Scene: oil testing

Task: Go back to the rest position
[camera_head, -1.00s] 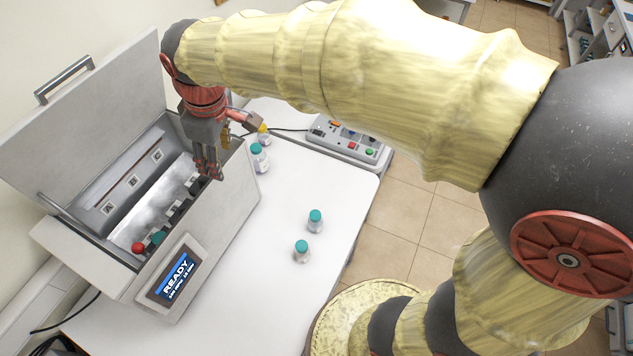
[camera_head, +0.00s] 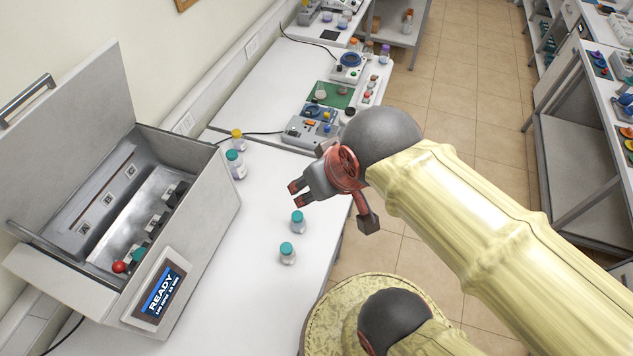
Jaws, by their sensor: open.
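My gripper (camera_head: 295,195) is open and empty. It hangs over the right edge of the white table, above and behind two small teal-capped bottles, and is apart from them. The nearer bottle (camera_head: 287,254) and the farther bottle (camera_head: 298,222) stand upright on the table. My arm comes in from the lower right, bent at the dark wrist joint.
A testing machine (camera_head: 213,221) with a raised lid and a READY screen (camera_head: 163,293) stands at left; a red and a teal cap show inside. A teal-capped bottle (camera_head: 236,166) and a yellow-capped one (camera_head: 238,141) stand behind it. Instruments (camera_head: 312,128) sit farther back. Tiled floor is clear at right.

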